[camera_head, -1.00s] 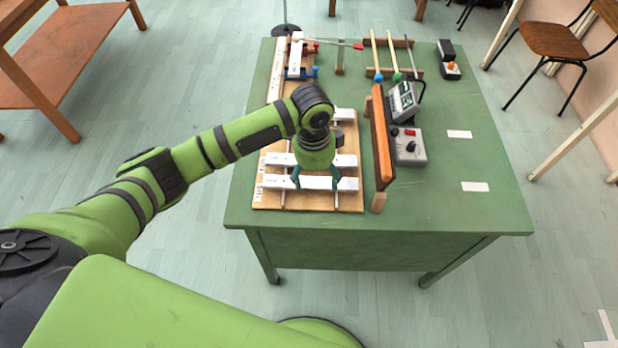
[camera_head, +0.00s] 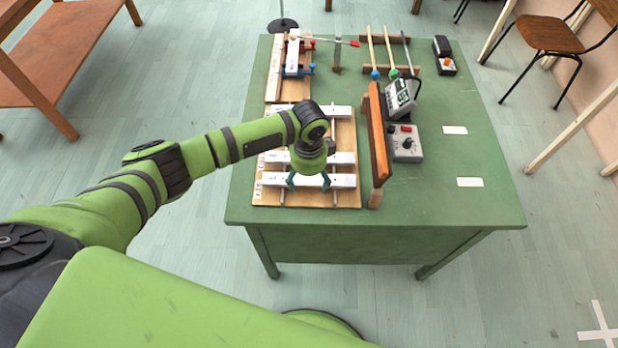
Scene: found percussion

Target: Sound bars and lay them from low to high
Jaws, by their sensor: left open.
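Several white bars lie crosswise on a wooden board (camera_head: 268,198) at the front left of the green table. The nearest bar (camera_head: 342,181) lies below my left gripper (camera_head: 308,181). The middle bar (camera_head: 345,158) is just behind it, and a far bar (camera_head: 338,112) lies towards the board's back edge. My left gripper is open, its fingers apart over the nearest bar; I cannot tell whether they touch it. My wrist hides part of the board. Another white bar (camera_head: 292,58) lies lengthwise on a wooden stand with blue and red clamps. My right gripper is not in view.
An upright wooden panel (camera_head: 378,135) stands right of the board. A grey meter (camera_head: 399,97) and a control box (camera_head: 406,143) are beside it. Mallets (camera_head: 388,50) rest on a rack behind. The table's right side (camera_head: 470,150) is mostly clear, with two white patches.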

